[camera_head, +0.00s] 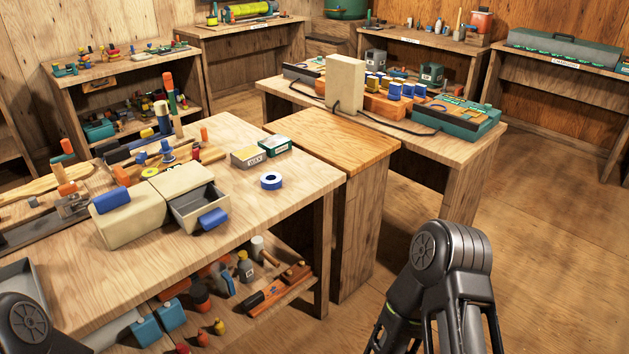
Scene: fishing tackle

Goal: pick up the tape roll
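The tape roll (271,181) is a small ring with a blue outer band and a pale face. It lies flat on the near wooden workbench (283,205), close to the right end. It stands apart from the small boxes behind it. My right arm comes up from the bottom right, beyond the bench's right end. Part of my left arm shows at the bottom left corner. Neither arm touches the tape roll. I see no fingertips of either gripper in this view.
A wooden stand (338,140) adjoins the bench. The bench top around the roll is clear.

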